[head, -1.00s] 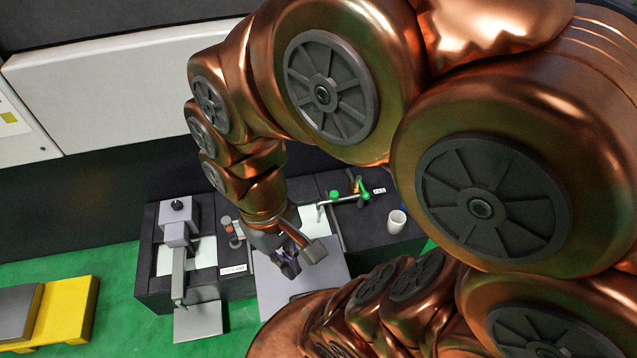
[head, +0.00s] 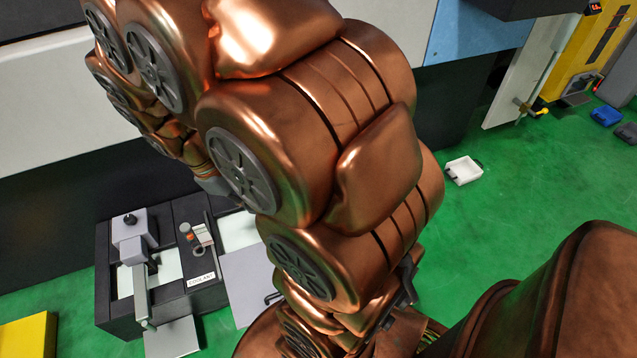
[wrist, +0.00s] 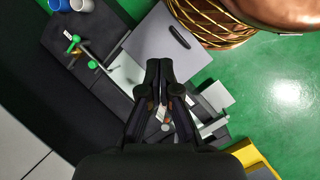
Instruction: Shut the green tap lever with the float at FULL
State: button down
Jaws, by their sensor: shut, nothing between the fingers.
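The green tap lever (wrist: 73,43) shows in the wrist view on the black coolant tank (wrist: 102,88), left of my gripper. A round green knob (wrist: 92,64) sits near it. My gripper (wrist: 160,66) is shut and empty, above the tank and apart from the lever. In the head view my arm hides the gripper and the tap. An orange-red piece beside a pale marked strip (head: 203,235), perhaps the float and its scale, shows on the tank in the head view. I cannot read its level.
A white cup (wrist: 83,5) and a blue cup (wrist: 59,5) stand beyond the lever. A grey plate (wrist: 165,45) lies ahead of my fingertips.

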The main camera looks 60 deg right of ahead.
jog(key=w+d+f+n+h+b, duration=0.1)
jog(key=w+d+f+n+b, duration=0.2)
jog(key=d+f, duration=0.6)
jog(key=w+d+f+n+g+h+b, duration=0.1)
jog(key=w+d+f+n+h+b, duration=0.1)
jog(key=w+d+f+b, duration=0.3)
jog(key=w+d+f+n+h+b, duration=0.2)
jog(key=w+d+f, duration=0.5)
jog(key=d+f, duration=0.6)
jog(key=d+n+b, duration=0.1)
jog(key=b, duration=0.1)
jog(key=shift+w+d+n+b, duration=0.3)
jog(key=shift+w+n, duration=0.05)
jog(key=shift+n, duration=0.05)
jog(key=shift+f+g, duration=0.2)
jog(key=shift+g, duration=0.1)
jog(key=b+x, duration=0.4)
jog(key=x, duration=0.6)
jog(key=shift+f, duration=0.2)
jog(key=shift+s+d+f+b, duration=0.15)
jog(key=shift+s+d+b, duration=0.55)
jog(key=shift+d, duration=0.3)
jog(key=shift+s+d+b, duration=0.3)
jog(key=shift+s+d, duration=0.05)
jog(key=shift+d, duration=0.25)
